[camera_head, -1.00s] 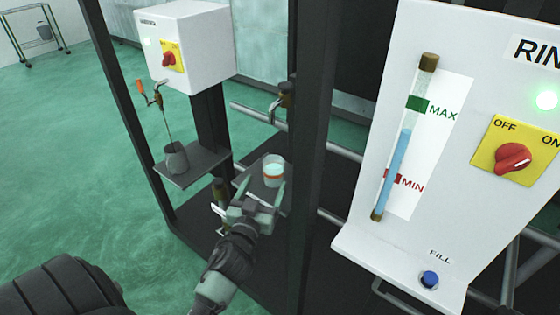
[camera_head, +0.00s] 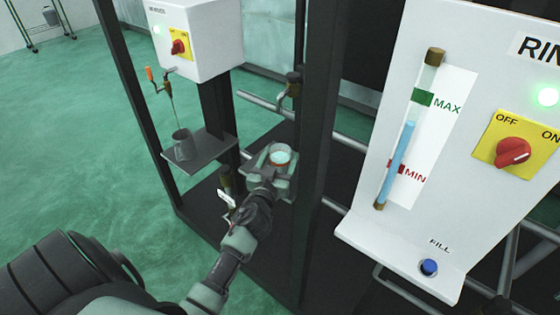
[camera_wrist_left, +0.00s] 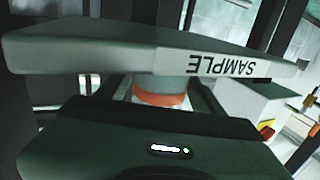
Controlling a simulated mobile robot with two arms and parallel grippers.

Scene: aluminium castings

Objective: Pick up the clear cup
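The clear cup (camera_head: 281,154), with an orange band and pale liquid inside, stands upright on a small grey shelf (camera_head: 252,162) in the dark frame. In the left wrist view the cup's orange band (camera_wrist_left: 160,100) shows between my fingers, below the shelf edge marked SAMPLE (camera_wrist_left: 222,66), which appears upside down. My left gripper (camera_head: 279,172) reaches in from the front, with its fingers on either side of the cup. Narrow gaps seem to show between fingers and cup, so it looks open around it. My right gripper is out of view.
A dark post (camera_head: 317,150) stands close to the right of the cup. A tap (camera_head: 288,90) hangs above and behind the shelf. A grey mug (camera_head: 183,146) stands on another shelf to the left. The white rinse panel (camera_head: 458,150) is at right.

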